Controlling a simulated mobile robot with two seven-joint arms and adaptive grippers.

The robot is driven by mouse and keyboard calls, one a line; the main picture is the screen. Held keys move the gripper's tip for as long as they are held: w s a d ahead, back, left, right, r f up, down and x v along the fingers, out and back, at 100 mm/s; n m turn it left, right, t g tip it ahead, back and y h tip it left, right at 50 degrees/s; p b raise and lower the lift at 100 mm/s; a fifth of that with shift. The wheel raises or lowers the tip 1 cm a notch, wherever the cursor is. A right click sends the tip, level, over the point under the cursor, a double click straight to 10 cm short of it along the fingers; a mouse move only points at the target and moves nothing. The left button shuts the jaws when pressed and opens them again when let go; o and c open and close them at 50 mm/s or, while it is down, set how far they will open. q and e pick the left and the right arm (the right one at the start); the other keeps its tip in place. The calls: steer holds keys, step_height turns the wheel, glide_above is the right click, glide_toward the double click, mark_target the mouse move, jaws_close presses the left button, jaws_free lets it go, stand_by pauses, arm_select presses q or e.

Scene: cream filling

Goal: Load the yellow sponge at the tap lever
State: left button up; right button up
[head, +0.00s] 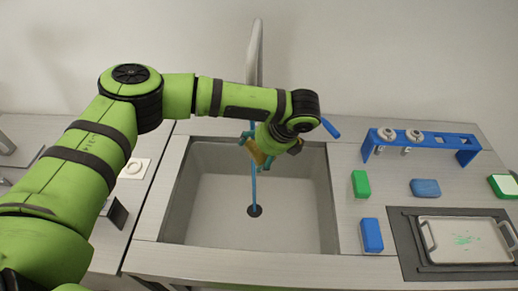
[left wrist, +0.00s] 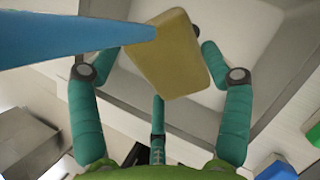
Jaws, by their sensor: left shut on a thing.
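The yellow sponge (head: 256,152) is held over the sink (head: 190,200) by my left gripper (head: 270,148), below the end of my arm. In the left wrist view the sponge (left wrist: 165,60) sits between the teal fingers, which are shut on it. The tap (head: 254,55) rises behind my arm, which hides part of it. A blue stream (head: 254,190) runs down to the drain (head: 255,210), passing close to the sponge. The blue tap lever (head: 330,128) sticks out right of my wrist. A blue shape (left wrist: 70,40) overlaps the sponge in the wrist view. My right gripper is not in view.
On the right counter lie a green sponge (head: 361,184), a blue sponge (head: 425,188) and another blue one (head: 371,235). A blue rack (head: 462,148) stands behind them. A tray (head: 462,222) with green stains lies at the front right. The sink basin is otherwise clear.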

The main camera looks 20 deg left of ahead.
arm_select(q)
steer(key=s+d+p, duration=0.2)
steer(key=s+d, duration=0.1)
steer(key=d, duration=0.4)
steer(key=shift+s+p, duration=0.25)
steer(key=shift+p, duration=0.1)
stand_by(1.2)
steer(key=s+d+r+p, duration=0.2)
steer(key=d+r+p, duration=0.2)
steer(key=shift+d+p, duration=0.3)
steer(key=shift+p, duration=0.1)
stand_by(0.8)
